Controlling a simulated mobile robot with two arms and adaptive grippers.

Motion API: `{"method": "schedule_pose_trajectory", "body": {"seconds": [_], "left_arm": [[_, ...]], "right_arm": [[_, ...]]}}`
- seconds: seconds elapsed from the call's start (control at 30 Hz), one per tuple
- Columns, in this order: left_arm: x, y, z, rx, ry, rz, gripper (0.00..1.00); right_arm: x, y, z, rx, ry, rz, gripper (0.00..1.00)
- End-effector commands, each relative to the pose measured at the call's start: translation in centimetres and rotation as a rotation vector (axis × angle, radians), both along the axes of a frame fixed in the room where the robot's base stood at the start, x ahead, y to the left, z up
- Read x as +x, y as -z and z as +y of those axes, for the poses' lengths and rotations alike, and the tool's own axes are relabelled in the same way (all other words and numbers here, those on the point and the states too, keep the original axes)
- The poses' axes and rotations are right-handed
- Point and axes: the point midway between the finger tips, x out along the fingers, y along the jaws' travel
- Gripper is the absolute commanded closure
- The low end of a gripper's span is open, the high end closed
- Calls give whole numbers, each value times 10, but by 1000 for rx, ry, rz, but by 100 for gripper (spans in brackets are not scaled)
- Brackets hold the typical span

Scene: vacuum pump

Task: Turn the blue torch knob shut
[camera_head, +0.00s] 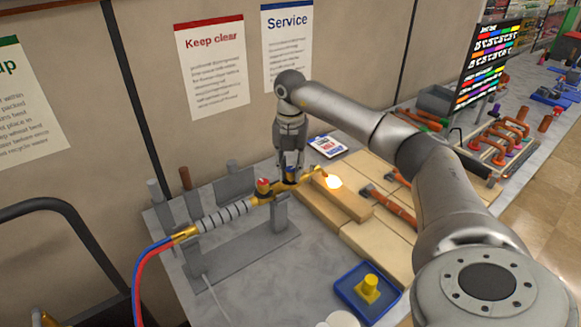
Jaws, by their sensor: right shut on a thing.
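The torch lies across a grey stand (279,215) on the bench, with a ribbed grey handle (222,215) and a brass front. A bright flame (332,181) burns at its tip. A red knob (263,185) sits on the brass body. The blue torch knob (289,174) is just to the right of the red one, mostly hidden by my fingers. My right gripper (290,168) points down from above and is shut on the blue knob. My left gripper is not in view.
Red and blue hoses (142,270) run from the handle down to the left. Wooden boards (345,200) lie beyond the tip, under the flame. A blue tray (367,293) with a yellow part stands in front. Tools and a grey bin (436,99) are at the right. A wall with signs stands behind.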

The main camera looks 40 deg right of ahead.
Motion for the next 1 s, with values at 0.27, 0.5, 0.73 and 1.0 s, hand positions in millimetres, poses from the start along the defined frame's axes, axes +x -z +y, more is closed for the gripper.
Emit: {"method": "schedule_pose_trajectory", "body": {"seconds": [0.27,0.5,0.73,1.0], "left_arm": [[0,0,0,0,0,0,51],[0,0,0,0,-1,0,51],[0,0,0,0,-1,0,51],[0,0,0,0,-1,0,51]], "right_arm": [[0,-1,-1,-1,25,-2,98],[0,-1,0,0,25,-1,98],[0,0,0,0,24,-1,51],[0,0,0,0,23,0,51]]}}
